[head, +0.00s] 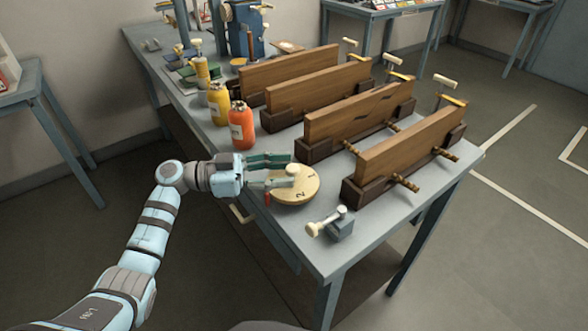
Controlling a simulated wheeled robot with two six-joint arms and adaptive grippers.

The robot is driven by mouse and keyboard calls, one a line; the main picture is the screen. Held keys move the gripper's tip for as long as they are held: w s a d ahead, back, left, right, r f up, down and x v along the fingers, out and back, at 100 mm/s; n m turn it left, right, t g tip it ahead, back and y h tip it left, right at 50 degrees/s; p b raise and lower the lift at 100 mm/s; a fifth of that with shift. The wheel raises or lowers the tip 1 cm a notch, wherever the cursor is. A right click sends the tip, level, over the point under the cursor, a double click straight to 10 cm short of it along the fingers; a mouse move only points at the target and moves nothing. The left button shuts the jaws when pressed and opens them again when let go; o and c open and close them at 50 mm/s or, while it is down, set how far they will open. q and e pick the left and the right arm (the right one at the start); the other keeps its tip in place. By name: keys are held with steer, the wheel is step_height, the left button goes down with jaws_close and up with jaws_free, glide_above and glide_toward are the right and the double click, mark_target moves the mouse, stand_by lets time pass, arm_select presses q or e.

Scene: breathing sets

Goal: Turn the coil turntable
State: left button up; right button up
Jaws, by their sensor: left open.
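The coil turntable (298,192) is a round, cream-coloured disc lying flat on the workbench near its front-left edge. Dark numbers, among them a 1 and a 2, mark its top. A pale knob (293,170) stands up from it. My left gripper (287,170) reaches in from the left with its fingers apart, one on the far side of the knob and one on the near side. I cannot tell whether the fingers touch the knob. A small red piece (267,198) shows at the disc's left rim. My right gripper does not show.
Several wooden boards in dark clamping blocks (410,145) fill the bench's right side. An orange bottle (242,126) and a yellow bottle (219,103) stand behind my gripper. A small grey device with a pale handle (340,227) sits at the front corner of the workbench (310,258).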

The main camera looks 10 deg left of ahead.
mark_target(293, 167)
arm_select(q)
steer(key=shift+x, duration=1.55)
